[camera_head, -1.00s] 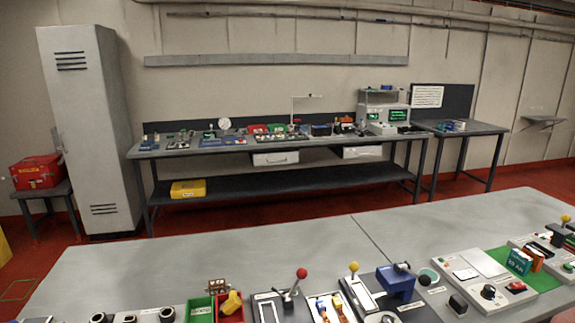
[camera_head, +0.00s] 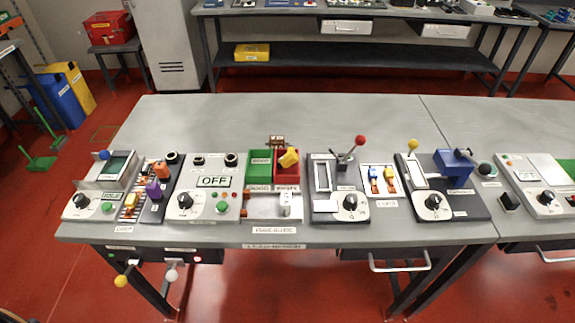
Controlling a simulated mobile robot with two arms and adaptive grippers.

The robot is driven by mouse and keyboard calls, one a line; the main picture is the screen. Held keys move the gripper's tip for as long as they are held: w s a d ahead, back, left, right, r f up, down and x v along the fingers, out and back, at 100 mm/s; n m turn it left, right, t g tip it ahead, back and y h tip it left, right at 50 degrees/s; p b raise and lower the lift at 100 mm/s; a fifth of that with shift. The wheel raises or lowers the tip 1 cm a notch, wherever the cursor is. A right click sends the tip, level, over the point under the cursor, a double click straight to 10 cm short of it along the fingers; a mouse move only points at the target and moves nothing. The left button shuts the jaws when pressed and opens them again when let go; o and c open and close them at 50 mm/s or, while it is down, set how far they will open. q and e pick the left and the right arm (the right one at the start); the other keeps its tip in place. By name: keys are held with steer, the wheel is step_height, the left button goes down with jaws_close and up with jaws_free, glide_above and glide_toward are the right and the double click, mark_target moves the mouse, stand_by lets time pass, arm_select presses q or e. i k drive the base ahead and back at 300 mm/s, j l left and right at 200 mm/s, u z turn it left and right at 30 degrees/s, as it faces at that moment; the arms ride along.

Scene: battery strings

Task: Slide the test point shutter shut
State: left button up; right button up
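No part is readably labelled as the test point shutter, so I cannot tell for sure which one it is. A dark panel (camera_head: 315,216) at the middle of the near bench has a white-framed slot (camera_head: 322,176), with a white plate (camera_head: 325,206) below it. A similar white-framed slot (camera_head: 414,171) is on the dark panel further right. At the left end, a grey unit (camera_head: 88,203) has a dark green window (camera_head: 117,167) and a blue knob (camera_head: 104,155). Neither of my grippers is in view.
The near bench (camera_head: 290,115) is clear along its back. A grey box marked OFF (camera_head: 213,181), green and red bins (camera_head: 259,168) and levers with red (camera_head: 360,140) and yellow (camera_head: 412,144) knobs stand along its front. Yellow and white knobs stick out below the front edge at left.

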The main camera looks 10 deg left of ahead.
mark_target(171, 276)
steer(key=k+j+u, duration=0.15)
steer(key=u, duration=1.3)
